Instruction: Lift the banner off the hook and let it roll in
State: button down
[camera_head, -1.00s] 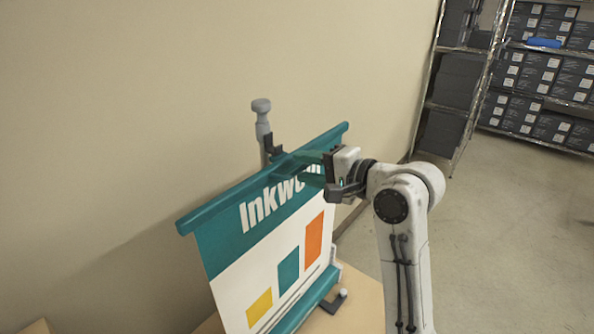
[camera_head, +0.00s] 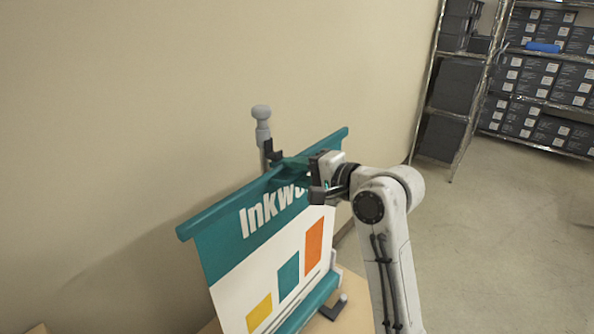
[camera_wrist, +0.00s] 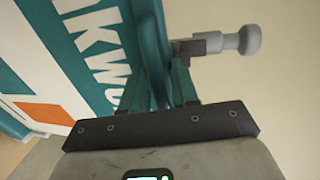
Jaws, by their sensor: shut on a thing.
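The banner (camera_head: 215,258) is a white sheet with a teal top band, "Inkwell"-like lettering and yellow, teal and orange bars. Its teal top rail (camera_head: 225,209) runs slantwise and the sheet hangs open down to a teal base. A grey pole with a round knob (camera_head: 261,112) stands behind the rail, with a dark hook (camera_head: 273,152) near its top. My gripper (camera_head: 292,170) is shut on the rail right beside the hook. In the wrist view the rail (camera_wrist: 150,40) passes between the fingers and the hook (camera_wrist: 200,43) is close to it; whether they touch is unclear.
The banner stands on a tan box or table (camera_head: 352,312) close to a beige wall. A metal shelf rack with dark boxes (camera_head: 540,75) and a blue roll (camera_head: 543,47) stands at the back right. The grey floor (camera_head: 500,230) on the right is clear.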

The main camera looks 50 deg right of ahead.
jog(key=shift+r, duration=0.1)
notch_tip(320, 180, up, 5)
jog(key=p, duration=0.5)
dwell(0.3)
jog(key=c, duration=1.2)
grip_release()
jog(key=shift+o, duration=0.2)
jog(key=shift+s+f, duration=0.1)
jog(key=shift+f, duration=0.1)
